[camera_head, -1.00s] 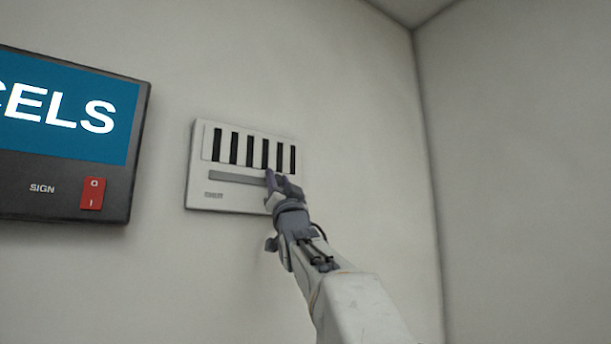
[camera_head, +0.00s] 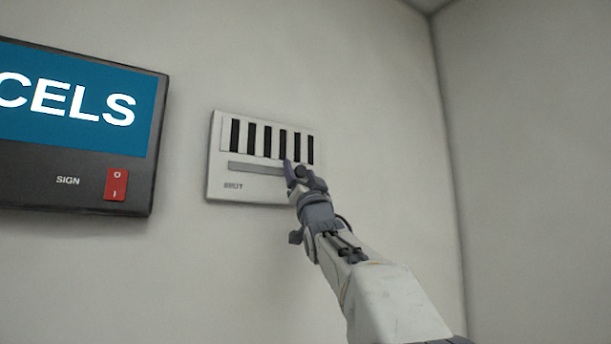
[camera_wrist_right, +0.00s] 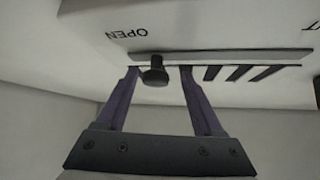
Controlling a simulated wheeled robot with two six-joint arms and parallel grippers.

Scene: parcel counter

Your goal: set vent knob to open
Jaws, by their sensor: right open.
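The vent (camera_head: 215,165) is a white wall panel with dark slats and a grey slot (camera_head: 255,169) below them. A SHUT label (camera_head: 233,186) sits under the slot's left end. In the right wrist view an OPEN label (camera_wrist_right: 127,33) is beside the slot's other end. The dark round vent knob (camera_wrist_right: 154,76) is near that OPEN end of the slot. My right gripper (camera_head: 296,171) is at the slot's right part. Its purple fingers (camera_wrist_right: 159,76) are open, one on each side of the knob, with visible gaps. My left gripper is out of view.
A sign box (camera_head: 75,125) with a blue screen and a red rocker switch (camera_head: 116,185) hangs left of the vent. A wall corner (camera_head: 447,150) is at the right. The wall between vent and corner is bare.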

